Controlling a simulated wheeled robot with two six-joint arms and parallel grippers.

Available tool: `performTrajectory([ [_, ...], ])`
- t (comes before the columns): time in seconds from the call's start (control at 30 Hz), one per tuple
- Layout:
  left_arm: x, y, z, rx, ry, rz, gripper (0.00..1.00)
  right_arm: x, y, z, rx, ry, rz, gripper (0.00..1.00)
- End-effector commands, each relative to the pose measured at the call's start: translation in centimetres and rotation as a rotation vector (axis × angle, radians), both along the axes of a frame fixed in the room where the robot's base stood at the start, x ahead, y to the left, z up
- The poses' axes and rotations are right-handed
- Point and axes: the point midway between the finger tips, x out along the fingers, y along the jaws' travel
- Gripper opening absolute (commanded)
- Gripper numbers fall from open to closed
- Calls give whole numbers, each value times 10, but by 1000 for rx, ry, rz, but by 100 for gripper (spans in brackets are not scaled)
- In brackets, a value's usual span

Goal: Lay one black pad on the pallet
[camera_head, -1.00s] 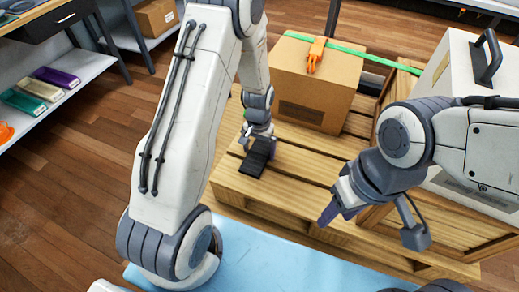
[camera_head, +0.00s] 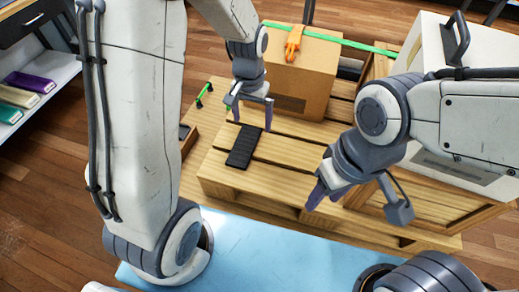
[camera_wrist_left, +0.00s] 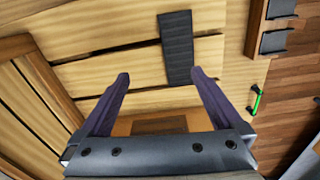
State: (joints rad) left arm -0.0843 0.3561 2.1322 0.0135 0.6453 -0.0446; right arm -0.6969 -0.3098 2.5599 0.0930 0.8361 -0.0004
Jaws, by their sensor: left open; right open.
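One black pad (camera_head: 244,147) lies flat on the wooden slats of the pallet (camera_head: 285,172), left of its middle in the head view. It also shows in the left wrist view (camera_wrist_left: 177,47), clear of the fingers. My left gripper (camera_head: 252,117) is open and empty, raised above the pallet just beyond the pad's far end, in front of the cardboard box. Its purple fingers are spread in the left wrist view (camera_wrist_left: 161,77). My right gripper (camera_head: 314,194) hangs near the pallet's front edge, apart from the pad; the head view shows nothing in it.
A cardboard box (camera_head: 318,65) with an orange buckle (camera_head: 294,42) and green strap (camera_head: 345,44) stands behind the left gripper. A white case (camera_head: 432,60) stands at right. More dark pads (camera_wrist_left: 273,42) sit in a wooden holder beside the pallet. A blue surface (camera_head: 250,250) lies in front.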

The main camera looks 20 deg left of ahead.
Motion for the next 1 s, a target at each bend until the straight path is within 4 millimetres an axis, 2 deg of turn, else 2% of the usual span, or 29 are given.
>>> performTrajectory([
  [0.03,-18,-25,18,-7,-14,-64,100,0,0,0,0,0,0,50],
  [0.1,-51,-54,39,-18,-20,-153,100,0,0,0,0,0,0,50],
  [0.2,-105,-85,62,-37,-24,-276,100,0,0,0,0,0,0,50],
  [0.3,-153,-99,75,-54,-25,-385,100,0,0,0,0,0,0,50],
  [0.43,-196,-104,82,-71,-22,-480,100,0,0,0,0,0,0,50],
  [0.5,-208,-106,83,-75,-19,-508,100,0,0,0,0,0,0,50],
  [0.6,-215,-106,83,-78,-17,-521,100,0,0,0,0,0,0,50],
  [0.87,-214,-106,85,-78,-17,-519,100,0,0,1,0,0,0,50],
  [1.0,-214,-106,103,-78,-18,-519,100,0,0,19,0,0,0,50],
])
